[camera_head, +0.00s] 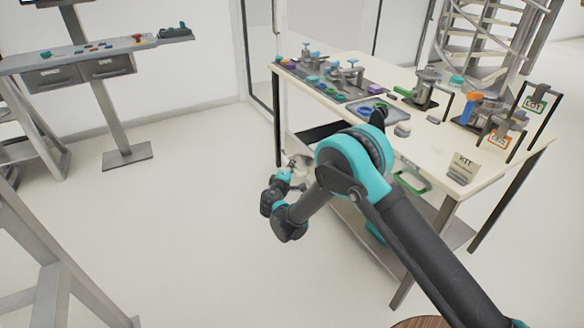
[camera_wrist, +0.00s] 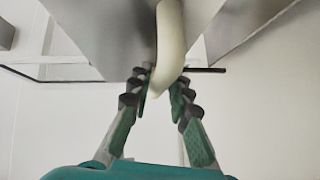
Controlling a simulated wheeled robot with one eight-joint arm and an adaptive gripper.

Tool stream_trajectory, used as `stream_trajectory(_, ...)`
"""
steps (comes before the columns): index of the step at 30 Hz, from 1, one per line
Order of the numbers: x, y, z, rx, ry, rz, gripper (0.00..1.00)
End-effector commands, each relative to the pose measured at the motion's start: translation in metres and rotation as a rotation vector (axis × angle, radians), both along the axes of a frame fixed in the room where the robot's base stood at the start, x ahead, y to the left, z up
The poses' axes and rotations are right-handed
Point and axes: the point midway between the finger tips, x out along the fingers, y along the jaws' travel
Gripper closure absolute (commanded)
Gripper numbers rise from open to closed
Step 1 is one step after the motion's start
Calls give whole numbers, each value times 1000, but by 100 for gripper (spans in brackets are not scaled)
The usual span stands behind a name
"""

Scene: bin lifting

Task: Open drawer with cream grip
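The cream grip (camera_wrist: 171,38) shows in the wrist view as a smooth curved bar under a grey metal panel (camera_wrist: 105,32). Its lower end reaches between the fingertips of my gripper (camera_wrist: 162,84). One dark, ridged fingertip is on each side of it, the left one very close to it. I cannot tell whether both fingers touch the grip or a gap is left. In the head view my gripper (camera_head: 294,175) is low beside the left side of the long table (camera_head: 437,160). My arm partly hides the drawer area there, and I cannot make out how far the drawer is out.
A grey workbench (camera_head: 85,62) with two drawers stands at the left. The floor between is clear.

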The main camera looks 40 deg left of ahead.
Motion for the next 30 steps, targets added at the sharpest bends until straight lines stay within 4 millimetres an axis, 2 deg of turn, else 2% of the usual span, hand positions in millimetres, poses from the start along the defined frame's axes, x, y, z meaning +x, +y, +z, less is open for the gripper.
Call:
stream_trajectory(1,0,0,0,0,0,0,72)
stream_trajectory(3,0,0,0,0,0,1,64)
stream_trajectory(14,-4,-1,1,0,-1,2,64)
stream_trajectory(17,-13,-5,3,0,-1,2,64)
stream_trajectory(30,-90,-37,14,0,-2,4,64)
